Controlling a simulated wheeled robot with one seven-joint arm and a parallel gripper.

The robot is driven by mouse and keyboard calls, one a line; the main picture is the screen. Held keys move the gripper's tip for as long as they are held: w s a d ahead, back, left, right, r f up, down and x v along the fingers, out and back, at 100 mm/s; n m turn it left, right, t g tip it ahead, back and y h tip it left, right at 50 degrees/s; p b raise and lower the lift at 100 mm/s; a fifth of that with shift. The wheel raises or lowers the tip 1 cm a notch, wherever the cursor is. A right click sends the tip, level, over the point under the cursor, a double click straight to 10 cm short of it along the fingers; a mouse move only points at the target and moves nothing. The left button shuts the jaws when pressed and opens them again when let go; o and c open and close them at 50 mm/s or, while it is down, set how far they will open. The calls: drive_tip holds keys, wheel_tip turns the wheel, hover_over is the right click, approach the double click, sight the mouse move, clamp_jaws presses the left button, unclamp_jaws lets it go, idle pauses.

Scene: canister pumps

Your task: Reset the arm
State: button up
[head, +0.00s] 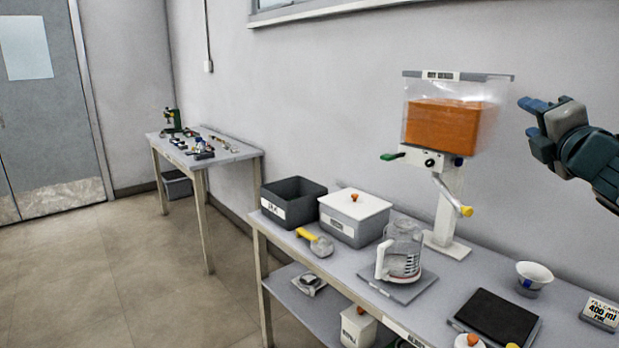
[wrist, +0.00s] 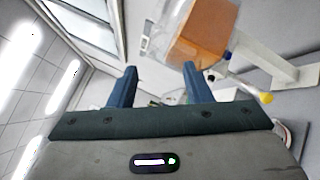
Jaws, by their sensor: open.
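My gripper (head: 528,121) is raised at the right of the head view, to the right of the canister pump and apart from it. In the wrist view its two blue fingers (wrist: 157,80) are spread with nothing between them. The canister pump has a clear canister (head: 455,122) with orange contents, a green handle (head: 392,156), a crank with a yellow knob (head: 466,211) and a white stand (head: 448,210). The canister also shows in the wrist view (wrist: 205,35), tilted by the camera angle, beyond the right finger.
The bench (head: 330,263) holds a dark bin (head: 292,203), a white-lidded box (head: 354,218), a measuring jug (head: 403,250), a yellow-handled scoop (head: 316,242), a black pad (head: 494,318), a white cup (head: 533,278) and a "400 ml" card (head: 601,312). A second table (head: 225,152) stands far left. The floor between is clear.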

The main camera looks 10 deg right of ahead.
drive_tip(key=a+f+m+g+h+p, duration=0.1)
drive_tip(key=a+f+m+g+p, duration=0.6)
drive_tip(key=a+f+m, duration=0.65)
drive_tip(key=s+a+f+m+g+y+p, duration=0.4)
drive_tip(key=s+a+f+m+g, duration=0.5)
drive_tip(key=s+a+f, duration=0.3)
drive_tip(key=s+a, duration=0.2)
drive_tip(key=s, duration=0.2)
drive_tip(key=shift+a+f+g, duration=0.25)
drive_tip(key=shift+a+g, duration=0.05)
drive_tip(key=shift+a, duration=0.05)
drive_tip(key=shift+w, duration=0.1)
